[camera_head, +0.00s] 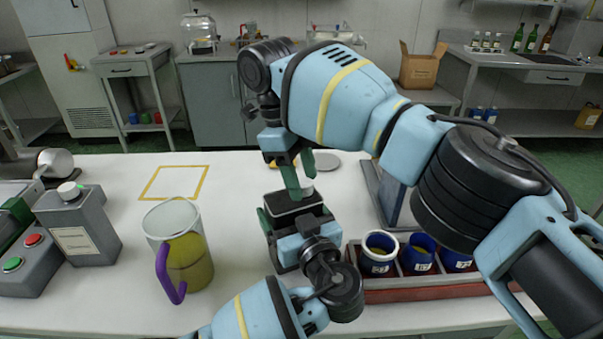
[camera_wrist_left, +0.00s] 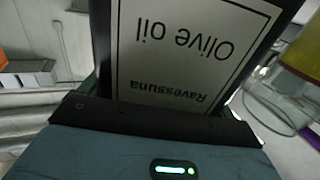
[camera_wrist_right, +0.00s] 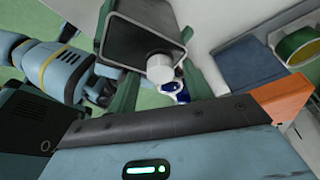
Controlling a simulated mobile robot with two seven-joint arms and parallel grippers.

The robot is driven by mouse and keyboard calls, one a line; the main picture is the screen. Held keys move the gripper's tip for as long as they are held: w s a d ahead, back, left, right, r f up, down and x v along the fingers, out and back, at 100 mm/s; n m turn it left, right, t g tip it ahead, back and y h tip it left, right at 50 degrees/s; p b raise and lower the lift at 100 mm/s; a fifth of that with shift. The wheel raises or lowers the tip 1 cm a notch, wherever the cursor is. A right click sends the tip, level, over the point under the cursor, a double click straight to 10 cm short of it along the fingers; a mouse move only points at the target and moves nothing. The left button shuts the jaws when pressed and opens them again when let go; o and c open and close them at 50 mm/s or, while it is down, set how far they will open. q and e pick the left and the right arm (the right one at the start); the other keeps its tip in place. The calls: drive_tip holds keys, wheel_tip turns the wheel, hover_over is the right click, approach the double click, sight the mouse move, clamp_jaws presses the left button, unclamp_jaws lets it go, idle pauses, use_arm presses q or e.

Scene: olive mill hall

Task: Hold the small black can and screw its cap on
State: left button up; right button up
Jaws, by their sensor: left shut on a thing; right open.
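The small black can (camera_head: 285,200) is upright over the middle of the table. Its label reads "Olive oil" upside down in the left wrist view (camera_wrist_left: 190,45). My left gripper (camera_head: 292,228) is shut on the can from the front. A white cap (camera_wrist_right: 160,68) is at the can's top, near one edge; it also shows partly in the head view (camera_head: 306,187). I cannot tell whether its thread is engaged. My right gripper (camera_head: 300,172) points down from above, open, with its green fingers on either side of the cap. Its arm crosses above the can.
A glass jug (camera_head: 190,260) with yellow oil and a purple handle stands left. A tray (camera_head: 440,282) with blue numbered cups is at right, close to my left wrist. A control box (camera_head: 85,225) is far left. The yellow square (camera_head: 175,182) is empty.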

drive_tip(key=shift+r, duration=2.25)
drive_tip(key=shift+c, duration=0.3)
